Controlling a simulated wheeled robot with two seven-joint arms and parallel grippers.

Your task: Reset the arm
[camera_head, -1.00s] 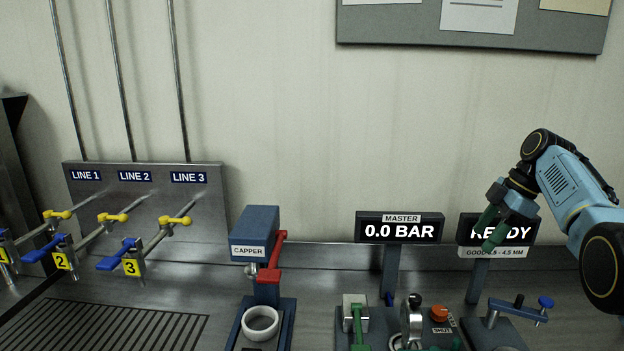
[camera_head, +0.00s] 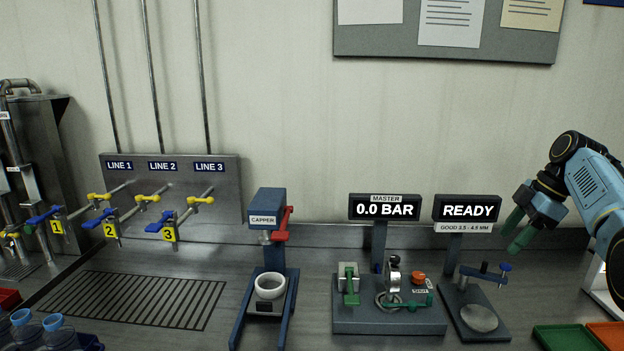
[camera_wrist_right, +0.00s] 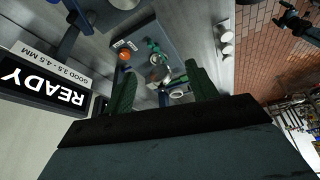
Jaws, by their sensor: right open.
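My right arm comes in from the right in the head view. Its right gripper (camera_head: 514,231) has green fingers spread apart with nothing between them. It hangs in the air to the right of the READY display (camera_head: 467,211), above the back of the bench. In the right wrist view the two green fingers (camera_wrist_right: 160,92) stand apart, with the grey-blue valve fixture (camera_wrist_right: 147,52) beyond them at a distance. The READY display also shows at the left there (camera_wrist_right: 45,88). My left gripper is not in the head view.
The capper (camera_head: 265,220) stands mid-bench. The fixture with the green clamp (camera_head: 388,316) sits under the 0.0 BAR display (camera_head: 384,208). A gauge stand (camera_head: 480,318), green tray (camera_head: 567,339) and orange tray (camera_head: 606,333) are at right. Line taps (camera_head: 168,226) and bottles (camera_head: 57,331) are at left.

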